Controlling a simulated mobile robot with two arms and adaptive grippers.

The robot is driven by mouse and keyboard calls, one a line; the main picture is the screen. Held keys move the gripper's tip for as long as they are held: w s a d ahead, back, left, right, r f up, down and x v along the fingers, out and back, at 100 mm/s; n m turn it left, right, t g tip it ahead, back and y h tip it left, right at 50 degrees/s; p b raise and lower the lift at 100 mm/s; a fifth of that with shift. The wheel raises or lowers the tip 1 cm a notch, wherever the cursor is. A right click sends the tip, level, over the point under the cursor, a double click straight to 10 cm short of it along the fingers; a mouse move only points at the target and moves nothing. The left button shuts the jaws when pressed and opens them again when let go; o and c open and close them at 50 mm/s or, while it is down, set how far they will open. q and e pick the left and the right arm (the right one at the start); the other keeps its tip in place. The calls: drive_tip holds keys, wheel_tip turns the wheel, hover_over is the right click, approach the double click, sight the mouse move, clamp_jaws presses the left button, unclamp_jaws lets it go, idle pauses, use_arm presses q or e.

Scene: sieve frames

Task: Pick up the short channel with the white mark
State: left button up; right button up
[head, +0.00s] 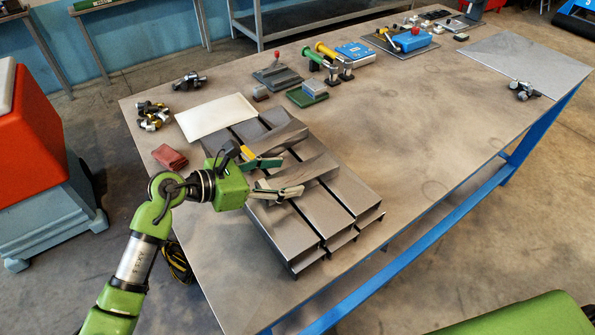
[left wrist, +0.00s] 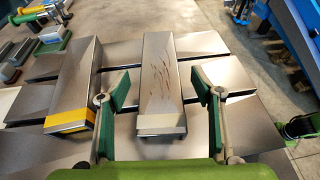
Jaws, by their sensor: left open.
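The short channel with the white mark (left wrist: 160,70) lies across longer grey channels in the left wrist view. Its top has reddish scratches, and the white band (left wrist: 162,124) is at its near end. In the head view this channel (head: 312,167) is partly behind my gripper. My left gripper (head: 290,176) is open, and its green-padded fingers (left wrist: 161,88) stand on either side of the channel with visible gaps. I cannot tell how far the fingers reach down. My right gripper is not in view.
A second short channel with a yellow mark (left wrist: 72,85) lies to the left in the wrist view. Long channels (head: 296,238) lie below both. A pale sheet (head: 216,117) and a dark red block (head: 170,157) lie nearby. The table's right side is largely clear.

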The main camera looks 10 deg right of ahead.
sight(296, 175)
use_arm(q)
drive_tip(key=x, duration=0.3)
drive_tip(key=shift+d+p, duration=0.1)
drive_tip(key=shift+p, duration=0.3)
clamp_jaws()
drive_tip(key=shift+w+r, duration=0.15)
drive_tip(key=shift+r, duration=0.05)
